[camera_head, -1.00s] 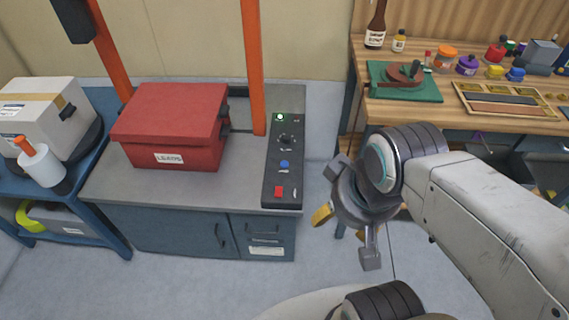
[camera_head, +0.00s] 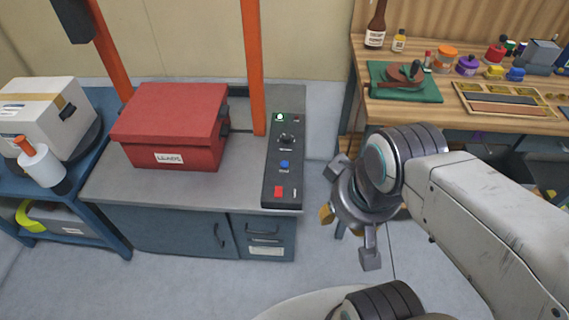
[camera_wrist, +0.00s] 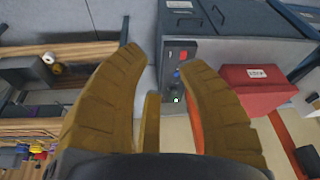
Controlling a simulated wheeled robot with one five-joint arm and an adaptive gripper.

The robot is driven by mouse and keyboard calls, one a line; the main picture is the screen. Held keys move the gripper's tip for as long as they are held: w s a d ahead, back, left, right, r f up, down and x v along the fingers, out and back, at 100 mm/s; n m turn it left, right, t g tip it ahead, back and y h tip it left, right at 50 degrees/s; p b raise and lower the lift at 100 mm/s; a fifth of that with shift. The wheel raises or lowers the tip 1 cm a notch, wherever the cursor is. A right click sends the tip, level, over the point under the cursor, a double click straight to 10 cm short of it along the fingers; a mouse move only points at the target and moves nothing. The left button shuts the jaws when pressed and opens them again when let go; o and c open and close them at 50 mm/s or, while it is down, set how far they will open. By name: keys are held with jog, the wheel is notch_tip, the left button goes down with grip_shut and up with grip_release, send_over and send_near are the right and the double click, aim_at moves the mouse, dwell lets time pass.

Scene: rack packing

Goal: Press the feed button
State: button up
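A dark control panel (camera_head: 270,160) lies on the right end of the grey bench top. It carries a blue button (camera_head: 285,164), a red button (camera_head: 279,191), a black knob (camera_head: 286,138) and a lit green lamp (camera_head: 280,117). The small labels are too blurred to read surely. In the wrist view the red button (camera_wrist: 183,55) and blue button (camera_wrist: 177,74) show beyond the fingers.
A red lidded box (camera_head: 172,120) sits left of the panel, with orange posts (camera_head: 253,65) behind. A wooden workbench (camera_head: 465,118) with jars and a green mat stands at the right. A blue cart (camera_head: 75,205) with a white carton is at the left.

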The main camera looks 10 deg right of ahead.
grip_shut()
dwell(1.2)
